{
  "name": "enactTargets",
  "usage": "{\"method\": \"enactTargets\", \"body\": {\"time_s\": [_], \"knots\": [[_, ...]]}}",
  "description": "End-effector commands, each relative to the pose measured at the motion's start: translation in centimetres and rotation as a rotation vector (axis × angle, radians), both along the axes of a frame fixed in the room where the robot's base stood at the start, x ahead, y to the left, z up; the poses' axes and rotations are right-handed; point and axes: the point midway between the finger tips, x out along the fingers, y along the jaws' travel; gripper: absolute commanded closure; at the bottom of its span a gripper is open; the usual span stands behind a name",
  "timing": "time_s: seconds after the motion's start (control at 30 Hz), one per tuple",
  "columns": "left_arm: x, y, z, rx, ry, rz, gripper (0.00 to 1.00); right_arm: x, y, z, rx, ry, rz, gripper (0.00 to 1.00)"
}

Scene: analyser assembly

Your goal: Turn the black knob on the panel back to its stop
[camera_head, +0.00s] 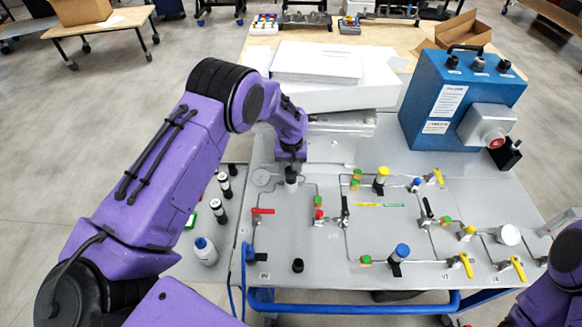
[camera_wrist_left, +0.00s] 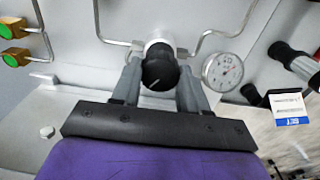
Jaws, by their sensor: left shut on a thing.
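The black knob (camera_wrist_left: 158,68) sits on a pipe fitting of the grey panel (camera_wrist_left: 85,55), with a pale line on its face. My left gripper (camera_wrist_left: 160,74) is shut on it, one grey finger on each side. In the head view the knob (camera_head: 291,176) is at the panel's far left, right under my left gripper (camera_head: 291,160), and is partly hidden by it. The panel (camera_head: 330,240) lies on the table. My right gripper is out of the picture; only part of my right arm shows at the lower right.
A round gauge (camera_wrist_left: 223,69) is close beside the knob. A red-handled valve (camera_head: 262,211), yellow-handled valves (camera_head: 467,264) and thin pipes cover the panel. A blue box (camera_head: 460,100) stands at the back right. Bottles (camera_head: 205,251) stand left of the panel.

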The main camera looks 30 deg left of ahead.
Motion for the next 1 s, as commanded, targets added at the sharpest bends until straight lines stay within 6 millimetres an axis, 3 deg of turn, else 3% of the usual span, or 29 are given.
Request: {"method": "enactTargets", "body": {"time_s": [0.5, 1.0], "knots": [[0.02, -0.02, 0.04, 0.0, -0.001, 0.432, 0.87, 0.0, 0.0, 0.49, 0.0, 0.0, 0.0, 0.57], [0.03, -0.03, 0.02, -0.002, -0.001, 0.604, 0.87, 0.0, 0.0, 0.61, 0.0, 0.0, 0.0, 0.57]]}}
